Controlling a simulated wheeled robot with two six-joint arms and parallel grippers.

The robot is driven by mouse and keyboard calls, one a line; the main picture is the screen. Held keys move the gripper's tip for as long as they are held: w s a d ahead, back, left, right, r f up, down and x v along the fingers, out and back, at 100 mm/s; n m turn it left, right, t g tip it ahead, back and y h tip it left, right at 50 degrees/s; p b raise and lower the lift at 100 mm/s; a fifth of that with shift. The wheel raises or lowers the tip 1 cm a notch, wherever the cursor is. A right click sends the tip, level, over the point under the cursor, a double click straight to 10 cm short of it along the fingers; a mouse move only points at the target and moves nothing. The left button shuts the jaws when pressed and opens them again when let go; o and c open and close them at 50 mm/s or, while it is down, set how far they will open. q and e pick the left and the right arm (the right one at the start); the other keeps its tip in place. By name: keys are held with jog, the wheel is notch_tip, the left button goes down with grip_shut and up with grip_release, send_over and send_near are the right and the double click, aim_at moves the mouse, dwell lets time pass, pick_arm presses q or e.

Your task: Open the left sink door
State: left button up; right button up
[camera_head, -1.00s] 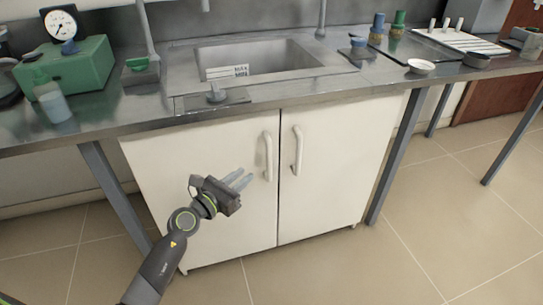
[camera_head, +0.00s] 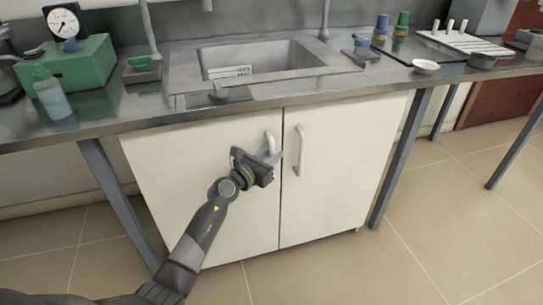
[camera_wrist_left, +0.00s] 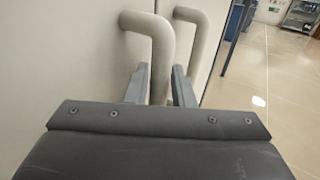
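The left sink door (camera_head: 170,180) is a flat white panel and looks shut. Its pale curved handle (camera_head: 269,142) is near its right edge, partly hidden by my gripper. My left gripper (camera_head: 272,157) is at this handle in the head view. In the left wrist view, the handle (camera_wrist_left: 160,65) passes between the two grey fingertips, one on each side. A small gap shows beside the handle, so the fingers look open around it; any contact is unclear. My right gripper is not in view.
The right sink door (camera_head: 340,170) with its own handle (camera_head: 300,150) is close beside. The steel counter (camera_head: 290,99) overhangs the doors. A table leg (camera_head: 115,195) stands to the left. The tiled floor (camera_head: 440,235) on the right is clear.

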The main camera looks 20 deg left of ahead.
pick_arm(q)
grip_shut()
jog(key=shift+s, duration=0.15)
